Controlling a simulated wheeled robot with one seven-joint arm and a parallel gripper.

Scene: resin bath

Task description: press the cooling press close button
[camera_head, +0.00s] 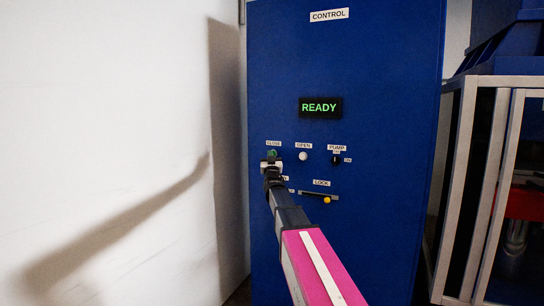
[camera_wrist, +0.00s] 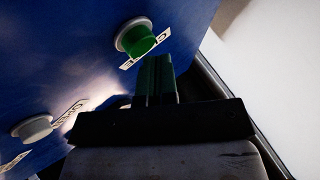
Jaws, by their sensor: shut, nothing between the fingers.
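The green close button (camera_head: 273,153) sits on the blue control panel (camera_head: 390,60), under a label reading CLOSE, left of the white open button (camera_head: 303,156). My gripper (camera_head: 271,163) is in front of the panel, just below the close button in the head view, and hides part of it. In the wrist view the green button (camera_wrist: 142,41) with its pale ring is ahead of my gripper (camera_wrist: 156,62). The fingers are shut and hold nothing. A small gap shows between the fingertips and the button, so they look apart. The open button (camera_wrist: 33,129) is at lower left there.
A READY display (camera_head: 320,107) is lit green above the buttons. A pump switch (camera_head: 336,160) and a lock slider with a yellow knob (camera_head: 326,200) are to the right. A white wall (camera_head: 110,110) stands close on the left. A metal-framed machine (camera_head: 490,180) stands on the right.

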